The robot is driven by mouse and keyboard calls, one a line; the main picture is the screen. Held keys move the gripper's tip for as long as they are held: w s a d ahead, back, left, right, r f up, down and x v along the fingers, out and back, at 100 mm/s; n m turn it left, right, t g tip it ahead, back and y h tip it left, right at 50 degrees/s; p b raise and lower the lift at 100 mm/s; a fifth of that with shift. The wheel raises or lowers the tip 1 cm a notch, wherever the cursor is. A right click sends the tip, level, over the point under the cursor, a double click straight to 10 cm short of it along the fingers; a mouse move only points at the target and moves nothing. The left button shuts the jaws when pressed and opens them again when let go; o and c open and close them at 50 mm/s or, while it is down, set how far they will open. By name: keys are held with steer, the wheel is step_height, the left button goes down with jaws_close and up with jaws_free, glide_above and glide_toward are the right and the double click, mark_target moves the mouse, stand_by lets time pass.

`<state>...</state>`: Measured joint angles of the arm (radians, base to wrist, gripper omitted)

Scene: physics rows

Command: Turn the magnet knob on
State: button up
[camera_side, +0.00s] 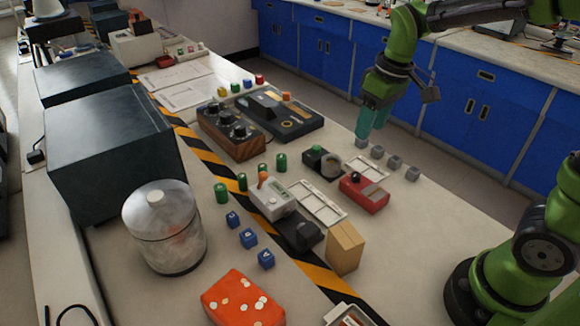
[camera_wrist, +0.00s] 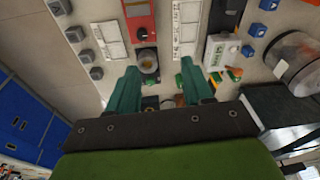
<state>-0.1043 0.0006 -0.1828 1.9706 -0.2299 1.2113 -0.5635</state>
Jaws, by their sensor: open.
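I cannot tell which control is the magnet knob. A wooden box with several black knobs (camera_side: 232,134) stands left of centre. A small black unit with a round dish and green-topped knob (camera_side: 316,160) sits nearer my gripper; its dish shows in the wrist view (camera_wrist: 148,62). A red box with a dark knob (camera_side: 366,194) lies beside it, also at the top of the wrist view (camera_wrist: 140,20). A white box with an orange knob (camera_side: 270,197) stands further left. My gripper (camera_side: 366,138) is open and empty, pointing down above the far edge; its teal fingers (camera_wrist: 158,78) straddle nothing.
Grey cubes (camera_side: 395,162) lie in a row near my gripper. White trays (camera_side: 318,205) lie between units. Bench at right is clear.

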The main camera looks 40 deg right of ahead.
mark_target(356, 175)
steer(key=w+d+n+g+h, duration=0.1)
steer(key=w+d+n+g, duration=0.1)
steer(key=w+d+n, duration=0.15)
steer(key=f, duration=0.5)
steer(key=f+n, duration=0.1)
steer(key=f, duration=0.5)
steer(key=a+f+n, duration=0.1)
steer(key=f, duration=0.4)
steer(key=shift+s+f, duration=0.15)
steer(key=shift+f, duration=0.2)
jaws_close()
